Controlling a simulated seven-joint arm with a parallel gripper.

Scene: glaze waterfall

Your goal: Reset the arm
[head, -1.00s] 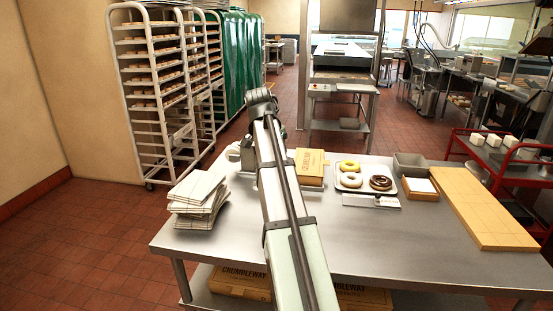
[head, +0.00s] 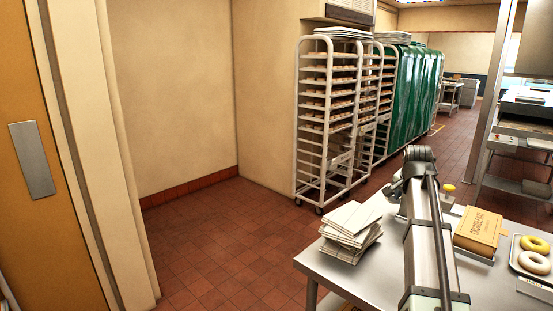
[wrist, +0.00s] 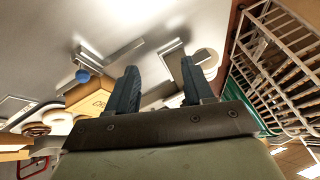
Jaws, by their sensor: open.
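My gripper (wrist: 158,66) shows in the wrist view, its two dark fingers apart with nothing held between them. It is above the steel table (head: 345,277), whose pale top (wrist: 115,25) fills the upper part of the wrist view. In the head view my arm rises from the lower right and bends at a dark joint. The gripper itself is not clearly visible there, hidden behind the arm.
Folded white cartons (head: 352,232) are stacked at the table's left corner. A yellow box (head: 480,231) and a tray of doughnuts (head: 535,244) lie right of my arm. A tray rack (head: 327,120) stands behind. The floor (head: 225,245) at left is clear.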

